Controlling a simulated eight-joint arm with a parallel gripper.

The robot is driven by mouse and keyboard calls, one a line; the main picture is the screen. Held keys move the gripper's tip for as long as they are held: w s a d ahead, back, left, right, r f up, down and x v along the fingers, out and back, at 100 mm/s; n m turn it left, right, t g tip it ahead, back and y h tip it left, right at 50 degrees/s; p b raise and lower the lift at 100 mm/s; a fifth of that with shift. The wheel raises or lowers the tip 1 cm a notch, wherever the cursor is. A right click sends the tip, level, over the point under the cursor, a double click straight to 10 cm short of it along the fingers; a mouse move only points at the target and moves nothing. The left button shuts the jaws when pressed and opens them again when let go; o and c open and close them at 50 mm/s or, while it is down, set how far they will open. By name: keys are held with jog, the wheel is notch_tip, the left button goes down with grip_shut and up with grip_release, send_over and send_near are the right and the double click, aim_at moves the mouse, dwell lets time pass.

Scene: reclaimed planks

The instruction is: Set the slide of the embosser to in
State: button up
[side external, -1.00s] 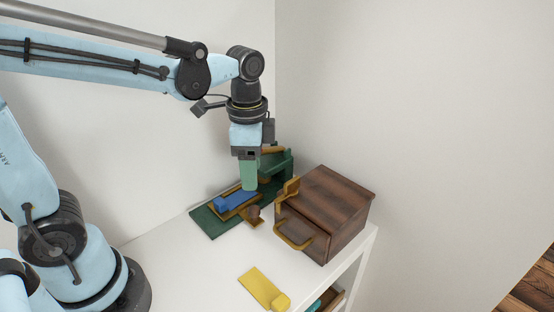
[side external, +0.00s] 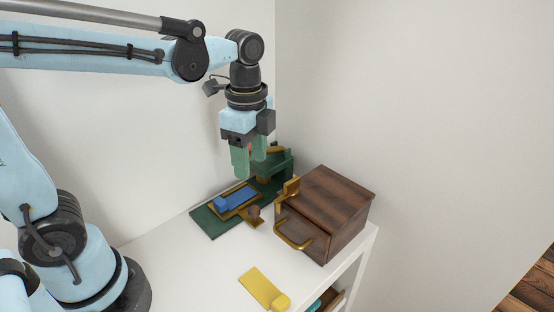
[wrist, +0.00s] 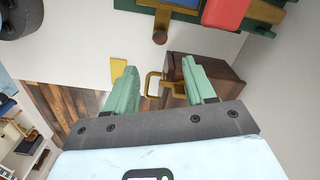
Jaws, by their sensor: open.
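The embosser has a green base (side external: 203,223) and a raised green body (side external: 283,164) at its back. A blue block (side external: 236,199) lies in a brass-coloured frame on the base. A brown knob (side external: 253,212) on a brass-coloured piece sticks out at the near side; it shows in the wrist view (wrist: 160,37) too. A red part (wrist: 226,11) of the embosser shows at the top of the wrist view. My gripper (side external: 250,168) is open and empty above the embosser, its green fingers pointing down. It partly hides the embosser's body, and I cannot tell the slide's exact position.
A dark wooden box (side external: 338,202) with a brass-coloured handle (side external: 293,236) stands right of the embosser. A yellow slab (side external: 262,288) lies near the table's front edge. The white tabletop (side external: 195,268) is clear at front left. Walls stand close behind.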

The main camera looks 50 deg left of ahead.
aim_at(254, 208)
jog(key=shift+f+m, duration=1.4)
jog(key=shift+f, duration=0.6)
jog(key=shift+f+m, duration=1.4)
jog(key=shift+f, duration=0.65)
jog(key=shift+f+m, duration=1.4)
jog(key=shift+f, duration=0.6)
jog(key=shift+c, duration=0.3)
grip_shut()
